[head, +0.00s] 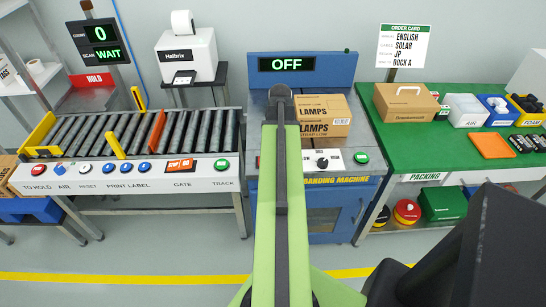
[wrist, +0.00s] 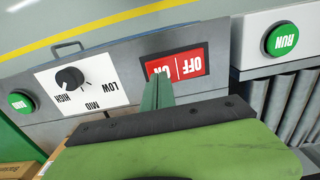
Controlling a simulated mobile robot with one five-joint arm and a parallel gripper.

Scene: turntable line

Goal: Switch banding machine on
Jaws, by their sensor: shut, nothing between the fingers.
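The blue banding machine (head: 338,205) stands in the middle of the head view, and its display (head: 286,64) reads OFF. In the wrist view its red OFF/ON switch (wrist: 190,63) appears upside down on the grey front panel. My gripper (wrist: 157,88) is shut and empty. Its fingertips overlap the lower edge of the switch in the wrist view; I cannot tell whether they touch it. In the head view my green arm crosses the machine's front and hides the switch and my gripper.
A speed knob (head: 322,162) and green RUN button (head: 361,158) are on the same panel. A LAMPS carton (head: 323,116) lies on the machine. A roller conveyor (head: 125,130) is at left, the green packing table (head: 453,144) at right.

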